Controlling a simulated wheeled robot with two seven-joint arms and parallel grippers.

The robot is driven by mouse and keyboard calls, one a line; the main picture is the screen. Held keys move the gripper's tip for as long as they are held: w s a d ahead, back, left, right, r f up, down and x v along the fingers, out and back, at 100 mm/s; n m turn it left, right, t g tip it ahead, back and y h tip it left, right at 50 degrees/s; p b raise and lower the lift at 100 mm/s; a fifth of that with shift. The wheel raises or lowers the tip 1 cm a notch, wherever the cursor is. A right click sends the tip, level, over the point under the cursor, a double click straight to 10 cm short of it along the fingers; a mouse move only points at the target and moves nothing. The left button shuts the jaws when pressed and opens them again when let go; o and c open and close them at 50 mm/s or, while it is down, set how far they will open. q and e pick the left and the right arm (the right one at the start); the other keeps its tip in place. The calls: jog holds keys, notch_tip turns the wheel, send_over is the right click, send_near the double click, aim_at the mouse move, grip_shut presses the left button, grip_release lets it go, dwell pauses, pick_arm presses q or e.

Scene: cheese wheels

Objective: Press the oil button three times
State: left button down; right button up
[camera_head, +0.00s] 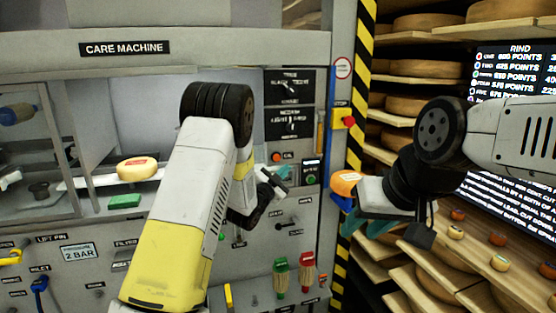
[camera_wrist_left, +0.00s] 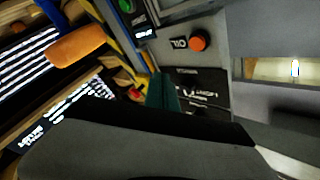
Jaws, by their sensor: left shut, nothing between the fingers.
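The oil button is a round orange-red button (camera_wrist_left: 198,41) beside an OIL label in the left wrist view. It also shows small on the machine's front in the head view (camera_head: 277,157). My left gripper (camera_head: 268,176) is shut and empty, just below the button in the head view. Its teal fingertips (camera_wrist_left: 164,92) point toward the panel below and left of the button in the wrist view, apart from it. My right gripper (camera_head: 352,197) is at the machine's right edge, with an orange cheese wheel (camera_head: 345,182) at its tip; its fingers are partly hidden.
The care machine (camera_head: 210,47) fills the left, with a cheese (camera_head: 137,168) and a green block (camera_head: 125,201) inside. A red emergency button (camera_head: 348,121) is on its right edge. Green and red brushes (camera_head: 280,278) hang below. Cheese shelves stand right.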

pick_arm(q)
jog(key=shift+w+a, duration=0.4)
jog(key=shift+w, duration=0.8)
jog(key=shift+w+a, duration=0.35)
jog(key=shift+w, duration=0.9)
jog(key=shift+w+a, duration=0.4)
jog(key=shift+w, duration=0.8)
jog(key=shift+w+a, duration=0.15)
jog(key=shift+w, duration=0.25)
jog(key=shift+w+a, duration=0.15)
jog(key=shift+w, duration=0.25)
jog(key=shift+s, duration=0.1)
jog(key=shift+s+d, duration=0.25)
jog(key=shift+s, duration=0.45)
jog(key=shift+s+d, duration=0.25)
jog(key=shift+s, duration=0.55)
jog(key=shift+s+d, duration=0.3)
jog(key=shift+s, duration=0.5)
jog(key=shift+s+d, duration=0.25)
jog(key=shift+s, duration=0.55)
dwell(0.3)
